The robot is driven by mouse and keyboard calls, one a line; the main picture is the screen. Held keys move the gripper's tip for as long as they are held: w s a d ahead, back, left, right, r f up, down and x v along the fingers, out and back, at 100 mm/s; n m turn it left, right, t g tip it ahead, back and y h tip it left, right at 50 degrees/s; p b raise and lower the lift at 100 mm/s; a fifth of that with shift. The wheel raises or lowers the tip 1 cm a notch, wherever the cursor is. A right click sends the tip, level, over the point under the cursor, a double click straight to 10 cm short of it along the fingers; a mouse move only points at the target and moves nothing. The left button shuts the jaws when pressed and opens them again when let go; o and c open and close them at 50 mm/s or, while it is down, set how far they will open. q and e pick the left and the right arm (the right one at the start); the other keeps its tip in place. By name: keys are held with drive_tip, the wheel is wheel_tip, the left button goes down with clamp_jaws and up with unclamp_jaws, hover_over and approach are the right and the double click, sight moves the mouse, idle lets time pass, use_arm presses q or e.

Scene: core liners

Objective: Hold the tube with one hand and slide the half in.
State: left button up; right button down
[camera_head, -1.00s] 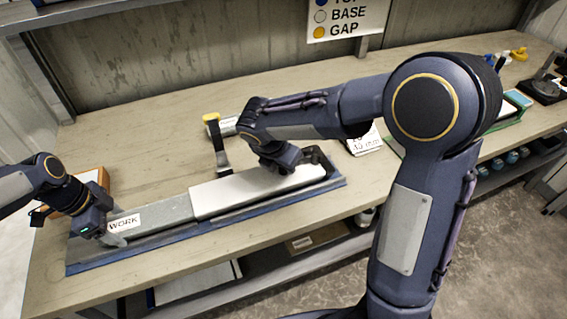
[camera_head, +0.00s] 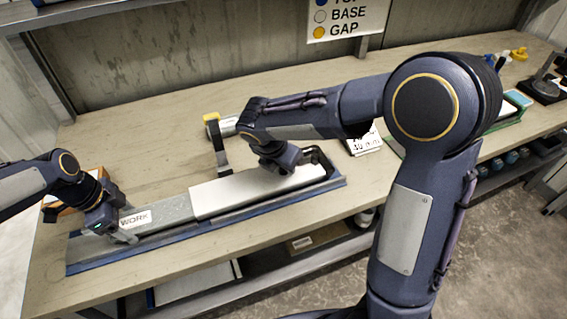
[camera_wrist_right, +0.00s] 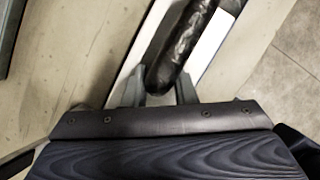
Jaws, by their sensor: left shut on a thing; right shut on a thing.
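The long white tube (camera_head: 225,195) lies along a blue-edged tray (camera_head: 160,246) on the bench. The grey half (camera_head: 178,209), with a "WORK" label, lies in line with it. Its right end meets the tube's left end, and I cannot see how much is inside. My left gripper (camera_head: 122,236) is shut on the half near its left end. My right gripper (camera_head: 286,168) is shut on the tube toward its right part. In the right wrist view its fingers (camera_wrist_right: 158,92) straddle a dark rounded piece (camera_wrist_right: 180,50) between white walls.
A white card (camera_head: 364,143) lies behind on the right. An orange-brown box (camera_head: 92,183) is behind my left gripper. The bench's back left is clear.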

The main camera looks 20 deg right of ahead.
sight(185, 205)
use_arm(q)
drive_tip(key=shift+w+d, duration=0.15)
drive_tip(key=shift+d, duration=6.55)
drive_tip(key=o, duration=1)
drive_tip(key=shift+o, duration=0.9)
drive_tip(key=shift+r, duration=4)
